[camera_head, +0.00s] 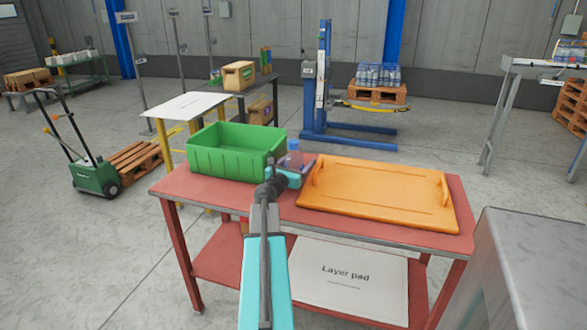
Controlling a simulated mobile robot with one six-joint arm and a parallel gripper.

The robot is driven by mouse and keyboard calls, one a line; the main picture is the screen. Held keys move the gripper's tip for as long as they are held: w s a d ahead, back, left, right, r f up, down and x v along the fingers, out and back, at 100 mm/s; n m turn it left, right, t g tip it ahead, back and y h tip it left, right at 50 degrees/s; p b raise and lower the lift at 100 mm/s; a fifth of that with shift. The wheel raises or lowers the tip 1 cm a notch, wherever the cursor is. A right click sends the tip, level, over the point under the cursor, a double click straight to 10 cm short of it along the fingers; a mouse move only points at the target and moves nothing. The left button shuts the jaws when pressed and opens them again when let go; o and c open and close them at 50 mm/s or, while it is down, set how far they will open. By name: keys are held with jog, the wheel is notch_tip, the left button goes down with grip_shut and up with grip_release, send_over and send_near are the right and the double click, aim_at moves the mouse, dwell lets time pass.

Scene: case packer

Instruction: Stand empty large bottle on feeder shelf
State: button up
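A clear bottle with a blue cap (294,157) is upright over the red table (215,193), between the green crate and the orange tray. My gripper (284,174) is at the near side of the bottle, and my arm hides the bottle's lower part. I cannot tell whether the fingers are closed on the bottle, or whether its base touches the table. No shelf can be clearly made out as the feeder shelf.
A green crate (225,160) stands left of the bottle and an orange tray (380,198) lies right. A sheet marked "Layer pad" (345,285) lies on the lower shelf. A grey metal surface (530,250) is at the right front. The floor at left front is clear.

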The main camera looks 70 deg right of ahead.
jog(key=c, duration=1.1)
jog(key=shift+o, duration=0.2)
jog(key=shift+r, duration=0.2)
